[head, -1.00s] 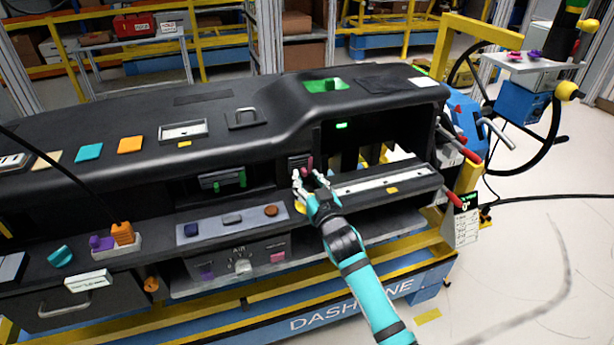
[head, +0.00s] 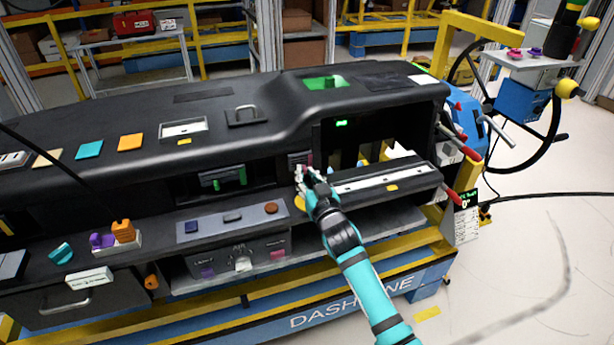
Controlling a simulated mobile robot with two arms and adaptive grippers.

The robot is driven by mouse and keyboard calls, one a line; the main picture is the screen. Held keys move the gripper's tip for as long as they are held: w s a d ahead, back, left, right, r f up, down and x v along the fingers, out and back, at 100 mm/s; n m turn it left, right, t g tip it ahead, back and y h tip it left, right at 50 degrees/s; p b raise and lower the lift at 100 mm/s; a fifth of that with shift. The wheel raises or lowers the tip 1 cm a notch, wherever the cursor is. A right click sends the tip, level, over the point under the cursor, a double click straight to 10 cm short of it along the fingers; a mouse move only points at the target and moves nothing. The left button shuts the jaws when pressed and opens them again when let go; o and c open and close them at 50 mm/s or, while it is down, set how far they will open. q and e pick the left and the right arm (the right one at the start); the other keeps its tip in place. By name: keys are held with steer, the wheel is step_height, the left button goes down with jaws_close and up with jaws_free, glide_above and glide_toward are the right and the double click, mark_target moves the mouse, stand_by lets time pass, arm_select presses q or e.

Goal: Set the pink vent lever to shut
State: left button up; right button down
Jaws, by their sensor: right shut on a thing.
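The pink vent lever (head: 309,159) sits at the small slatted vent (head: 295,157) in the middle of the dashboard, left of the open glove compartment. Only a small part of the lever shows; my right gripper's fingers hide the rest. My right gripper (head: 305,174) reaches up to the vent from the front and is shut on the pink lever. The lever's exact setting cannot be made out. My left gripper is not in view.
The open compartment's lid (head: 385,182) juts out right of my right gripper. A green lever (head: 215,182) is at another vent to the left. A shelf panel with buttons (head: 233,222) lies below left. Shelves and a steering wheel (head: 540,135) stand beyond.

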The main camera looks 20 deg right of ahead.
steer(key=shift+a, duration=0.1)
steer(key=shift+a, duration=1.3)
steer(key=c, duration=1.4)
jaws_free()
steer(key=shift+o, duration=0.2)
steer(key=shift+s, duration=0.1)
steer(key=s, duration=1.2)
steer(key=shift+d, duration=0.2)
